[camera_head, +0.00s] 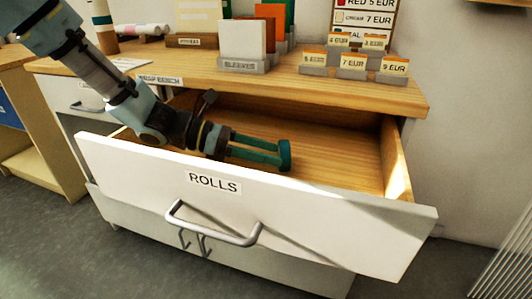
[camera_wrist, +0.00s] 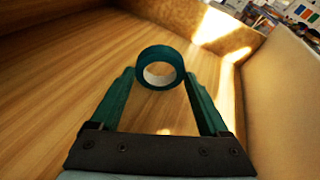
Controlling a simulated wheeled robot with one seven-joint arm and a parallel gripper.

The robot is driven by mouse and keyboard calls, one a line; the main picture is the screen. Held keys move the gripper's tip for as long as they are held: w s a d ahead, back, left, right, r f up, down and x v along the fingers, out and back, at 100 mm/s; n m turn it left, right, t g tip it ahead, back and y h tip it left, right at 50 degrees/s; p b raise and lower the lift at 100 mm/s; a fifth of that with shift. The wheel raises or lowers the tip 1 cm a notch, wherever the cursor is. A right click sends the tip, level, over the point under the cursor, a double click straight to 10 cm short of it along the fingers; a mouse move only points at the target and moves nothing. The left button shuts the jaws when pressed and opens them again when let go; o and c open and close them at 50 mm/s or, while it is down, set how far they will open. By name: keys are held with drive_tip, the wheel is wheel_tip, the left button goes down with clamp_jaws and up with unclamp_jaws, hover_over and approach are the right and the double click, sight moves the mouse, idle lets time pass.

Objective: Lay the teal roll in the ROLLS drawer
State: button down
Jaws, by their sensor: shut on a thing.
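The ROLLS drawer (camera_head: 300,190) is pulled open, with a white front, a ROLLS label and a grey bar handle. My gripper (camera_head: 282,153) reaches over the drawer front into the drawer. Its green fingers are shut on the teal roll (camera_head: 285,156) at their tips. In the wrist view the teal roll (camera_wrist: 160,68) shows its round open end, with a pale inner core, between the fingertips. The wooden drawer floor (camera_wrist: 50,90) lies behind it. Whether the roll touches the floor I cannot tell.
The bench top (camera_head: 190,75) overhangs the back of the drawer and holds card racks, price tags (camera_head: 352,62) and a paper roll (camera_head: 140,30). The drawer's right wall (camera_head: 397,165) stands clear of my gripper. The drawer floor around the roll is empty.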

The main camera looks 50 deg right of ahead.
unclamp_jaws()
idle(0.3)
drive_tip(key=shift+w+r, duration=0.1)
drive_tip(key=p+v, duration=0.1)
drive_tip(key=v, duration=1.1)
